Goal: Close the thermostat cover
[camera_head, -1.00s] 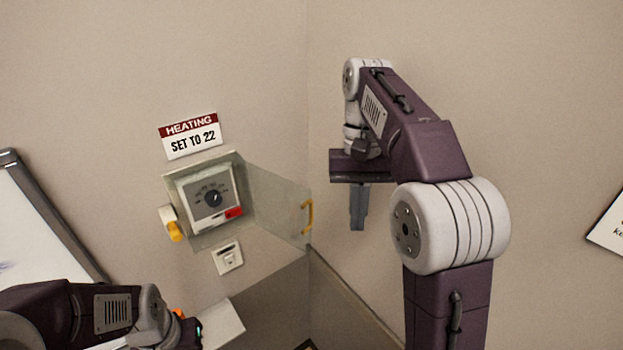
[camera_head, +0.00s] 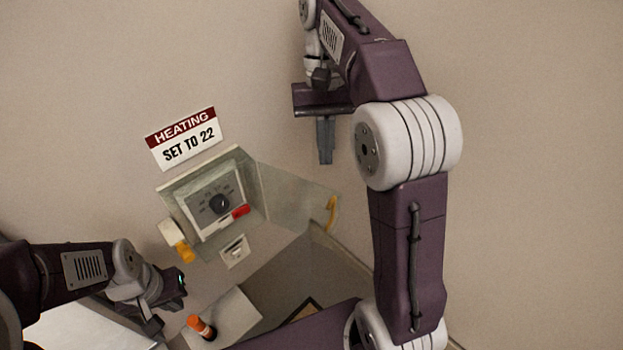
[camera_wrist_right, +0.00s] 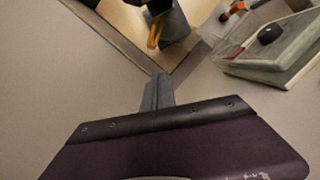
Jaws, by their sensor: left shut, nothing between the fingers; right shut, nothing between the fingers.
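The thermostat (camera_head: 212,207) is on the wall, with a black dial and a red piece on its face. Its clear cover (camera_head: 284,198) stands open to the right, with a yellow handle (camera_head: 332,213) at its free edge. My right gripper (camera_head: 326,155) is shut and empty, fingers pointing down, above the handle in the picture and apart from it. Its fingers also show in the right wrist view (camera_wrist_right: 158,92). My left gripper (camera_head: 152,322) is shut and empty at the lower left, below the thermostat and away from the cover.
A heating sign reading "SET TO 22" (camera_head: 183,138) is above the thermostat. A white fitting with a yellow end (camera_head: 176,241) is at its left and a small wall plate (camera_head: 235,251) below. An orange-capped object (camera_head: 202,327) stands lower down. My right forearm crosses the picture's right half.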

